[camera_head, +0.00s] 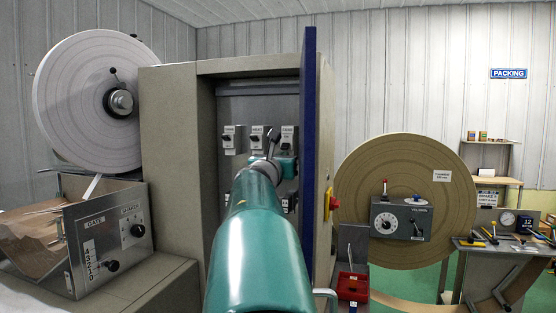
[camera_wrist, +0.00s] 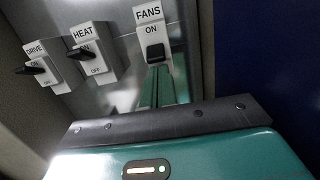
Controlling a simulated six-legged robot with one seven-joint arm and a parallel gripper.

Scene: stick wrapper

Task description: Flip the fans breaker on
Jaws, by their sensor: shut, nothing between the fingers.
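The fans breaker (camera_wrist: 152,32) is a white plate in the wrist view, labelled FANS with ON below. Its black lever (camera_wrist: 155,52) sits just under the word ON; the part below is hidden by my fingers, and I cannot tell whether it is up or down. My gripper (camera_wrist: 158,72) is shut and empty, its green fingertips just below the lever. I cannot tell whether they touch it. In the head view, the fans breaker (camera_head: 288,133) is the rightmost of the top row, and my arm hides much of the panel below.
The heat breaker (camera_wrist: 88,48) and drive breaker (camera_wrist: 40,66) stand left of it, with levers sticking out. The open blue cabinet door (camera_head: 309,150) stands close on the right. The cabinet's left wall (camera_head: 175,170) bounds the other side.

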